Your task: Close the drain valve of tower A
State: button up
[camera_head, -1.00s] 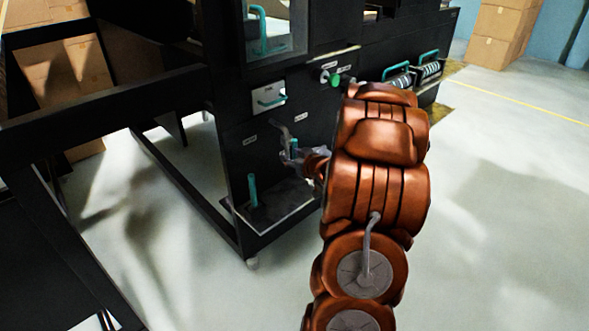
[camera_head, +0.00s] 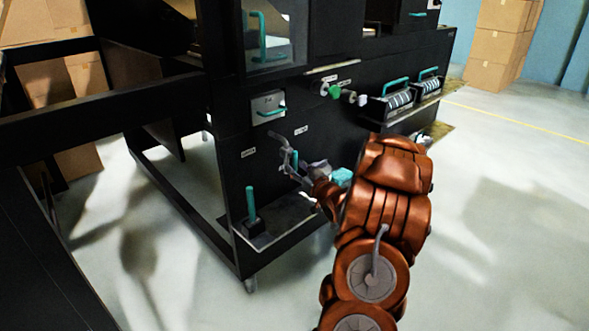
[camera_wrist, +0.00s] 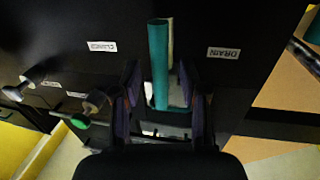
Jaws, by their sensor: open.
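My gripper (camera_head: 302,167) is open at the front of the black machine, low down beside a small teal handle (camera_head: 295,160). In the wrist view the open fingers of my gripper (camera_wrist: 164,88) stand on either side of a teal bar handle (camera_wrist: 159,65). I cannot tell whether either finger touches it. Another upright teal lever (camera_head: 250,203) stands to the left above the tray. My arm hides part of the machine front. Which tower this is cannot be read.
A black tray ledge (camera_head: 282,225) juts out below the handles. A teal-handled drawer (camera_head: 268,107), a green knob (camera_head: 334,90) and teal-handled rollers (camera_head: 398,98) are on the machine higher up. Black frame bars (camera_head: 100,100) cross the left. Open floor lies to the right.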

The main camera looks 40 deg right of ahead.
jog(key=shift+x, duration=0.95)
jog(key=shift+c, duration=0.3)
grip_shut()
jog(key=shift+f, duration=0.1)
